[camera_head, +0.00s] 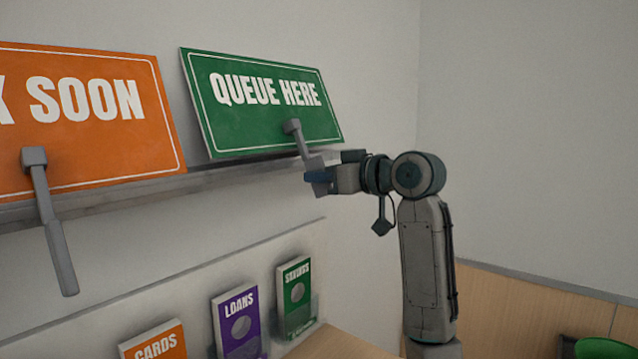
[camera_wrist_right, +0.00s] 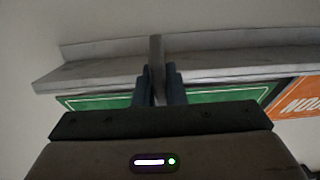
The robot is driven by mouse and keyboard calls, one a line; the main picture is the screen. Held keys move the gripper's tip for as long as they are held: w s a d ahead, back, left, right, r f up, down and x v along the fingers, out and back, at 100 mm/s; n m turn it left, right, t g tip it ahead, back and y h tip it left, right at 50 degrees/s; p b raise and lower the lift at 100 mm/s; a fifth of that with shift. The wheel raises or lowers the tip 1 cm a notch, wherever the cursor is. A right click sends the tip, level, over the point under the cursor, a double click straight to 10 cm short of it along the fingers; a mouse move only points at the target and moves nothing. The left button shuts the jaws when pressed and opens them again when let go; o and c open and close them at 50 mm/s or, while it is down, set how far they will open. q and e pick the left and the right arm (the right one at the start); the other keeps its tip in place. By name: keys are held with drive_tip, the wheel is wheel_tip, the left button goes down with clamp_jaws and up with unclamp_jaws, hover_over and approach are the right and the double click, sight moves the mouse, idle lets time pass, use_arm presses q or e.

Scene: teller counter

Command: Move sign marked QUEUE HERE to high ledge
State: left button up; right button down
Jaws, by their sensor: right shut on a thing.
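The green QUEUE HERE sign (camera_head: 240,110) leans against the wall at the grey ledge (camera_head: 215,177) in the head view. Its lower edge lies along the ledge; I cannot tell whether it bears fully on it. A grey handle (camera_head: 292,130) slants down from its front. My right gripper (camera_head: 318,178) is shut on this handle, in front of the ledge. In the right wrist view, my right gripper (camera_wrist_right: 158,88) has the grey handle (camera_wrist_right: 155,55) between its fingers. Parts of the green sign (camera_wrist_right: 215,95) show behind the fingers there. My left gripper is out of view.
An orange sign (camera_head: 85,125) with a hanging handle (camera_head: 55,230) stands on the ledge to the left, close to the green sign. Below are leaflet holders marked CARDS (camera_head: 155,345), LOANS (camera_head: 238,320) and SAVINGS (camera_head: 296,295). A green object (camera_head: 600,348) is at bottom right.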

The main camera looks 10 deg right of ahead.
drive_tip(key=shift+r, duration=0.15)
drive_tip(key=v, duration=1)
drive_tip(key=shift+r, duration=0.35)
idle(0.8)
